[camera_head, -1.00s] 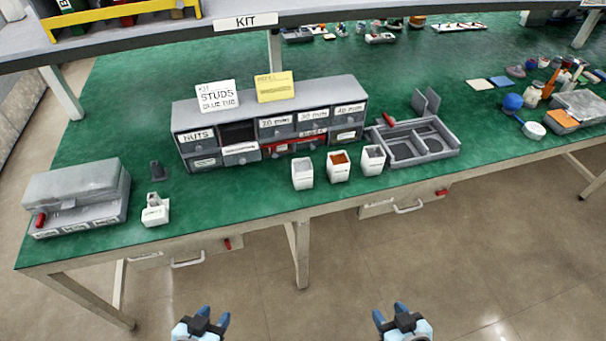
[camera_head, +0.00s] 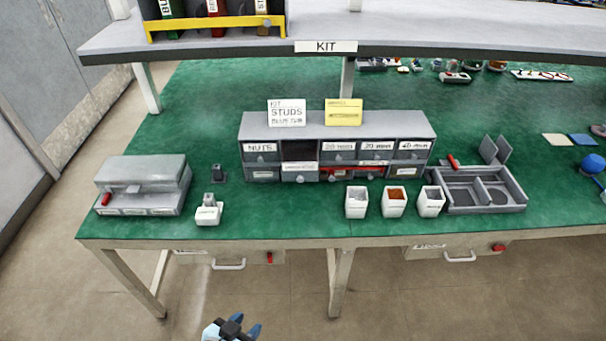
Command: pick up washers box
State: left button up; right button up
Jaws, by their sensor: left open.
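Three small open white boxes stand in a row near the bench's front edge: the left box (camera_head: 356,203) with pale contents, the middle box (camera_head: 393,203) with orange-brown contents, and the right box (camera_head: 430,202) with greyish contents. Another small white labelled container (camera_head: 208,213) stands further left. I cannot read which one is marked washers. My left gripper (camera_head: 246,326) is open and empty at the bottom of the view, in front of and below the bench, well away from the boxes. My right gripper is not in view.
A grey drawer cabinet (camera_head: 337,131) with two label cards stands behind the boxes. A grey divided tray (camera_head: 485,205) stands just to their right. A grey machine-like case (camera_head: 142,186) is at the left. A shelf edge marked KIT (camera_head: 326,46) runs above the green bench top (camera_head: 285,222).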

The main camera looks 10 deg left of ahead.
aim_at(357, 199)
jog(key=i+j+u, duration=0.1)
jog(key=j, duration=0.3)
jog(key=i+j+u, duration=0.25)
jog(key=i+j, duration=0.2)
jog(key=j, duration=0.3)
